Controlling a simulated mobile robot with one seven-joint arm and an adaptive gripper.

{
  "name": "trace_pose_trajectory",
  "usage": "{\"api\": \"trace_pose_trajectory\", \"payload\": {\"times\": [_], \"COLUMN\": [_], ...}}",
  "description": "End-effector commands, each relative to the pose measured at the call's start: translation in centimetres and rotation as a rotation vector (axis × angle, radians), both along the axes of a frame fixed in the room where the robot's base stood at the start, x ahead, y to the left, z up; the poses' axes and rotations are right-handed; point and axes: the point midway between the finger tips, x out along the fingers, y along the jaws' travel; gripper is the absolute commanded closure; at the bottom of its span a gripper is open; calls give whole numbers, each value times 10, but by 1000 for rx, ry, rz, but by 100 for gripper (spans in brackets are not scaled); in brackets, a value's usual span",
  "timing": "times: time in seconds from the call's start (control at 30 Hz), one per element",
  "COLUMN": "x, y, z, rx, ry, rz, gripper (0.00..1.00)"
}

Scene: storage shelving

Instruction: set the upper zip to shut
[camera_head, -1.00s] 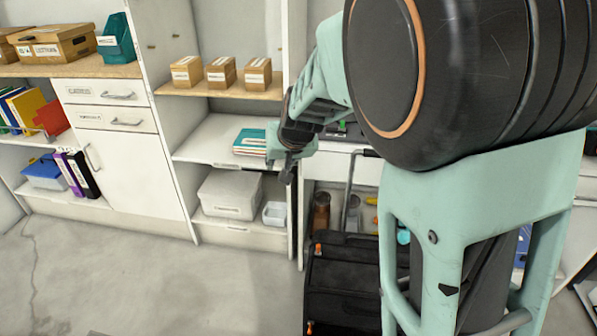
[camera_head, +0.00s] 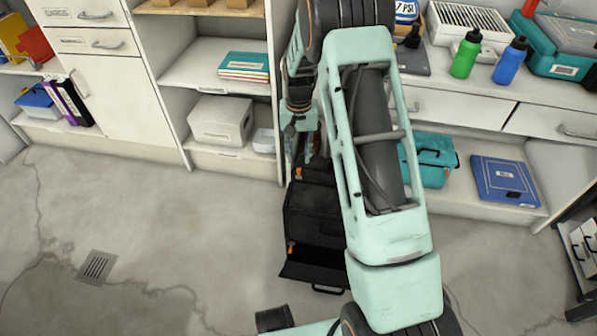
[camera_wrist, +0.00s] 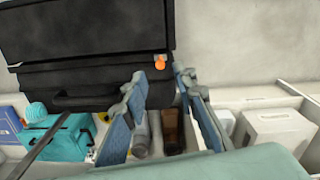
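A black case (camera_head: 312,212) stands on the floor in the head view, partly hidden by my arm. It has an upper orange zip pull (camera_head: 298,173) and a lower orange pull (camera_head: 291,250). In the wrist view the case (camera_wrist: 90,30) fills the upper left, with one orange pull (camera_wrist: 160,62) near its right edge. My gripper (camera_wrist: 161,75) is open and empty. The orange pull shows between its fingertips, apparently just beyond them; I cannot tell contact. In the head view my gripper is above the case's back end, mostly hidden by the arm.
White shelving stands behind the case, with a lidded grey box (camera_head: 221,121) to the left. A teal bag (camera_head: 430,160) and a blue case (camera_head: 505,181) lie on the low shelf at right. The floor left of the case is clear, with a drain grate (camera_head: 96,266).

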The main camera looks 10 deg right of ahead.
Motion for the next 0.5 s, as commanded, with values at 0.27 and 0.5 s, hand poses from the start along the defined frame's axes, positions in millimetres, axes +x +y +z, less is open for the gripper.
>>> {"api": "trace_pose_trajectory", "payload": {"times": [0.27,0.5], "x": [-1,0], "y": [0,0], "z": [-56,-74], "rx": [0,0], "ry": [1,-1], "rz": [0,1], "gripper": [74,74]}}
